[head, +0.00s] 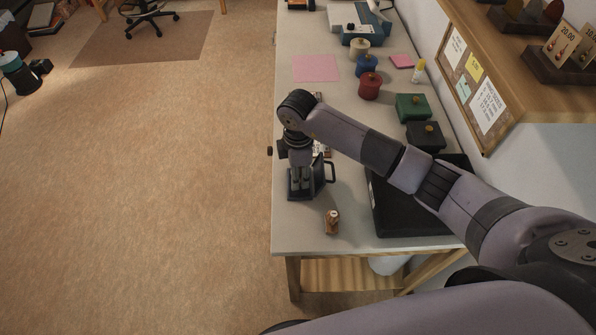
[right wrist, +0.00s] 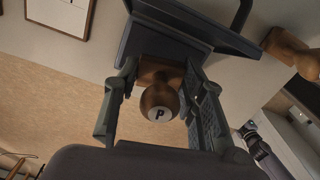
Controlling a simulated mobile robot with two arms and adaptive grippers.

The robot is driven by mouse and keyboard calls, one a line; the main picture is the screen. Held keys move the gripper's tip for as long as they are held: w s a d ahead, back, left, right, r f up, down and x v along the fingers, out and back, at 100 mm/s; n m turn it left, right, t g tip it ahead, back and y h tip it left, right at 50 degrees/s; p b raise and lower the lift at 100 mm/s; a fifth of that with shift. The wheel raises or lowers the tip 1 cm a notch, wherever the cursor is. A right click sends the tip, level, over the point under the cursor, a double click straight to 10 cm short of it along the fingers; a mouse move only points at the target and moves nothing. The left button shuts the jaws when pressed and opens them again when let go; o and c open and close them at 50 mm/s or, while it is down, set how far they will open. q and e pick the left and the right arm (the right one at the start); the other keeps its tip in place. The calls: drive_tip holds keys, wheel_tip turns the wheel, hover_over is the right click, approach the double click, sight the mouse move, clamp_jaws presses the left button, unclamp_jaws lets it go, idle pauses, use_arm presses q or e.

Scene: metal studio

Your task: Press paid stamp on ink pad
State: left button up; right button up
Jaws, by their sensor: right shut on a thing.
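My right gripper (head: 301,183) points down over the front left part of the desk, largely hidden by its own wrist in the head view. In the right wrist view its fingers (right wrist: 160,110) are shut on a wooden stamp (right wrist: 158,98) with a round knob marked P. My left gripper is not in view.
Another wooden stamp (head: 332,222) stands near the desk's front edge. A black tray (head: 390,212) lies to the right. A pink sheet (head: 316,68) lies farther up the desk.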

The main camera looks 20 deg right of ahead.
drive_tip(key=shift+f+b, duration=0.35)
drive_tip(key=shift+f, duration=0.25)
idle(0.3)
wheel_tip(320, 180, up, 7)
drive_tip(key=p, duration=0.6)
drive_tip(key=shift+r, duration=0.1)
drive_tip(key=shift+d, duration=0.1)
idle(0.4)
